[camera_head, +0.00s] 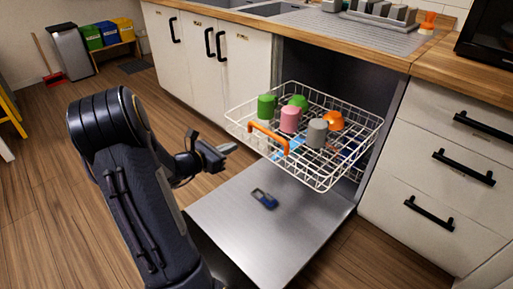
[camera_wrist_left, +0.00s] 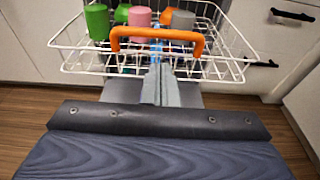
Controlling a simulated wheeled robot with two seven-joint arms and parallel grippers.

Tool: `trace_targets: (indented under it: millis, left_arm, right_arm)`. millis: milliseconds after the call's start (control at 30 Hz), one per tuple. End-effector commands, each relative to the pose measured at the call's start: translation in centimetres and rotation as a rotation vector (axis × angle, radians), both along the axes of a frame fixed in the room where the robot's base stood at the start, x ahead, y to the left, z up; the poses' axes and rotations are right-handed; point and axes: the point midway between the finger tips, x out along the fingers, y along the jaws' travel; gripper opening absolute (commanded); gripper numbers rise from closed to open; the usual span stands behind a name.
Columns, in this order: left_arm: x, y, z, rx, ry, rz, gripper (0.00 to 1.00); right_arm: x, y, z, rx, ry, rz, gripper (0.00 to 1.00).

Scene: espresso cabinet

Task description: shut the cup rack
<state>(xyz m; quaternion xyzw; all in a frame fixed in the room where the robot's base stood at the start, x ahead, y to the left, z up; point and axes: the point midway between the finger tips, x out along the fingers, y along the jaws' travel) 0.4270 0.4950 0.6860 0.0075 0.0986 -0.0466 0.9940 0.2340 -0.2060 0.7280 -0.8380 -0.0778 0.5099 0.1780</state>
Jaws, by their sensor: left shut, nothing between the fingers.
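The cup rack (camera_head: 319,181) is a white wire basket, pulled out of the dark cabinet opening above a lowered metal door (camera_head: 232,223). It holds green, pink and grey cups and an orange item. An orange handle (camera_head: 268,137) sits on its front edge. My left gripper (camera_head: 229,149) is shut and empty, a little left of the handle and apart from it in the head view. In the left wrist view the rack (camera_wrist_left: 76,67) and its handle (camera_wrist_left: 157,36) lie straight ahead of the shut fingers (camera_wrist_left: 160,82). My right gripper is not in view.
White drawers with black handles (camera_head: 463,166) stand right of the opening, and white cupboard doors (camera_head: 242,75) stand left. A small blue and grey object (camera_head: 264,198) lies on the lowered door. A wooden counter (camera_head: 385,52) runs above. Wooden floor at left is open.

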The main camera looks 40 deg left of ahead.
Motion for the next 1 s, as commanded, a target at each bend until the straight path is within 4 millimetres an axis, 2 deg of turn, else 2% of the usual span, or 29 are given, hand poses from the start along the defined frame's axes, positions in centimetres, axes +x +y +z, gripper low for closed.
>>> trace_targets:
  millis: [167, 500, 700, 833, 1000]
  left_arm:
    - [1.5, 0.1, -0.5, -0.01, -0.003, 0.009, 0.0]
    - [8.4, -0.6, -2.0, -0.008, -0.003, 0.006, 0.0]
    - [11.8, -0.8, -2.6, -0.008, -0.002, 0.009, 0.0]
    - [13.0, -0.9, -2.8, -0.007, -0.001, 0.007, 0.0]
    - [13.6, -0.9, -2.8, -0.006, -0.001, 0.009, 0.0]
  right_arm:
    - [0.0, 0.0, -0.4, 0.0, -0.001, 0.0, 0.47]
    - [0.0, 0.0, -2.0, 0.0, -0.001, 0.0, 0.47]
    - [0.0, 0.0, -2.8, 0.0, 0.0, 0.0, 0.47]
    - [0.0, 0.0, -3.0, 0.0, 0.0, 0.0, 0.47]
    - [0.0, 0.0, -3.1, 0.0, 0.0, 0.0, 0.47]
